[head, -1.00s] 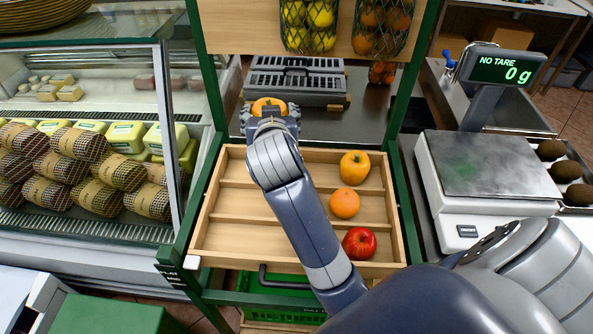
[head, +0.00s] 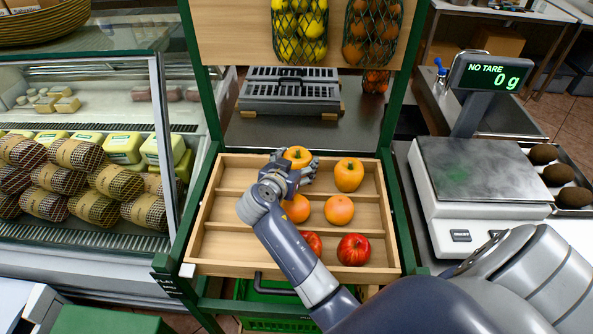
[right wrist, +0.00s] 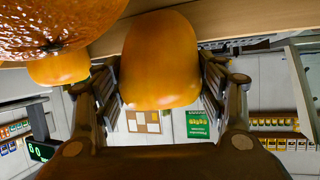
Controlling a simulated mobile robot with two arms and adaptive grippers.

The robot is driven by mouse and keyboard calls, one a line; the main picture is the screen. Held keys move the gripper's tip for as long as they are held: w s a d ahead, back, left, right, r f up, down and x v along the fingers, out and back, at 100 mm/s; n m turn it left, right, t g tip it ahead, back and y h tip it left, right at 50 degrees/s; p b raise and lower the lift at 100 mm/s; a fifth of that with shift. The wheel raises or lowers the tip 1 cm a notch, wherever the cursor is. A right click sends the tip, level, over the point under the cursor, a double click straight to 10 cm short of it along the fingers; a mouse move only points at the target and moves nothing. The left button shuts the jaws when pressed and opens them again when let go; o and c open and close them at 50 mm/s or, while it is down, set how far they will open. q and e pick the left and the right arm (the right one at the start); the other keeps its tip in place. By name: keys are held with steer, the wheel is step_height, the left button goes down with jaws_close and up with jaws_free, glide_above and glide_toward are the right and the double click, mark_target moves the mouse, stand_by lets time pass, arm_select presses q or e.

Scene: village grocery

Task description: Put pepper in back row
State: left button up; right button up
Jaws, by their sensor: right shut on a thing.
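My right gripper (head: 291,175) is shut on an orange-yellow pepper (head: 298,155), which shows between its fingers at the left-middle part of the back row of the wooden tray (head: 213,215). The held pepper (right wrist: 160,60) fills the space between the fingers of my right gripper (right wrist: 163,85) in the right wrist view. I cannot tell whether its bottom touches the tray floor, as the gripper hides it. A second pepper (head: 348,175) stands in the back row to the right. My left gripper is not in view.
Two oranges, left (head: 296,208) and right (head: 339,210), lie in the middle row. Two red apples, left (head: 312,243) and right (head: 353,249), lie in front. Low dividers separate the rows. Green posts flank the tray; a scale (head: 475,180) stands right.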

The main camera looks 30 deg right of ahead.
steer(key=shift+f, duration=1.5)
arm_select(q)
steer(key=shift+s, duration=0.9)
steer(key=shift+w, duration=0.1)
arm_select(e)
steer(key=shift+f, duration=0.2)
steer(key=o, duration=1)
steer(key=shift+r, duration=0.1)
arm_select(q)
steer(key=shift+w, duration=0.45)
arm_select(e)
steer(key=shift+o, duration=0.4)
